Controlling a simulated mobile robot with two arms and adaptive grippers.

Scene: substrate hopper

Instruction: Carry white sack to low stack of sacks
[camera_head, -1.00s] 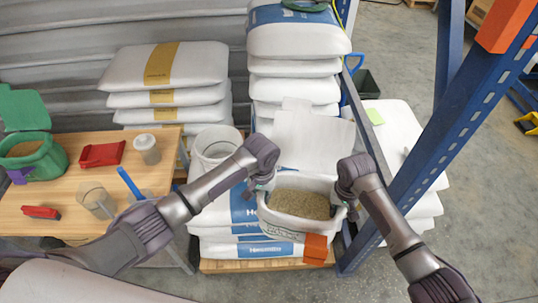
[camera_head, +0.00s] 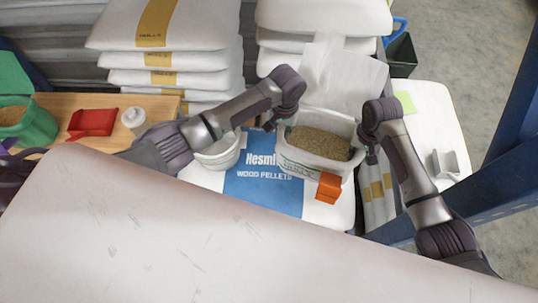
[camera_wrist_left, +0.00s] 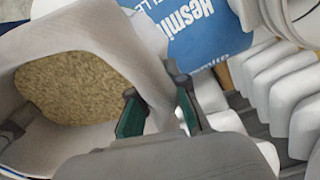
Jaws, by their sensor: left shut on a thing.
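The white sack (camera_head: 310,170) is open at the top and full of brown granules (camera_head: 322,143). It is upright between my grippers, over a low stack of white sacks with a blue top label (camera_head: 262,188). I cannot tell whether it touches them.
A white bucket (camera_head: 217,153) stands left of the sack. An orange block (camera_head: 329,187) is at its front. Taller sack stacks stand at the back left (camera_head: 172,60) and behind (camera_head: 325,15). White sacks and a blue rack post lie right. A pale surface fills the foreground.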

